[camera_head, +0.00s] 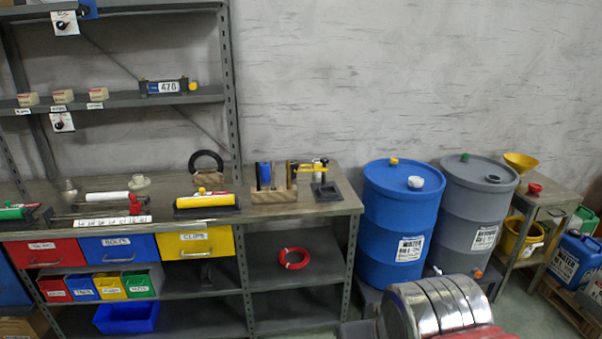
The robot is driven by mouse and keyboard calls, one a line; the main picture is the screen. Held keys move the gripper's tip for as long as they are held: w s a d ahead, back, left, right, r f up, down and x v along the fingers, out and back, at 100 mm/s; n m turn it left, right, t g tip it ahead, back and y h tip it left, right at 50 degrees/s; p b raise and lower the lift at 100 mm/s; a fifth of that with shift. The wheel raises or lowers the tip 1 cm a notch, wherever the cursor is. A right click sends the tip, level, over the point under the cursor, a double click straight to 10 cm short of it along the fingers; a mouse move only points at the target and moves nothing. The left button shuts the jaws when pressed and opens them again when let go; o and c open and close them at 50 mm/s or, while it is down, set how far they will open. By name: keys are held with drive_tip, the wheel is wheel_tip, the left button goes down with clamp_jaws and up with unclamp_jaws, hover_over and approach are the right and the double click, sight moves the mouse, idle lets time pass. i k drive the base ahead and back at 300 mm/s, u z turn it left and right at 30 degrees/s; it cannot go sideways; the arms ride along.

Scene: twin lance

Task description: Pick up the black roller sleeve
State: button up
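A dark upright piece (280,176) stands in the wooden rack (272,197) on the workbench, between a blue upright piece (263,175) and a yellow-topped one. It may be the black roller sleeve, but it is too small to be sure. A black ring (207,163) stands on the bench to its left. A yellow roller (206,201) lies on a black tray, and a white roller (107,197) lies farther left. My gripper is not in view; only a shiny metal and red part of my body shows at the bottom right.
The workbench (335,207) runs along the wall, with drawers and bins below. A small black tray (327,192) sits near its right end. Blue (401,220) and grey (477,213) drums stand to the right. A red coil (294,258) lies on a lower shelf.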

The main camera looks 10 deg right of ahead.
sight(292, 175)
drive_tip(key=u, duration=0.3)
drive_tip(key=i, duration=2.05)
drive_tip(key=z, duration=0.3)
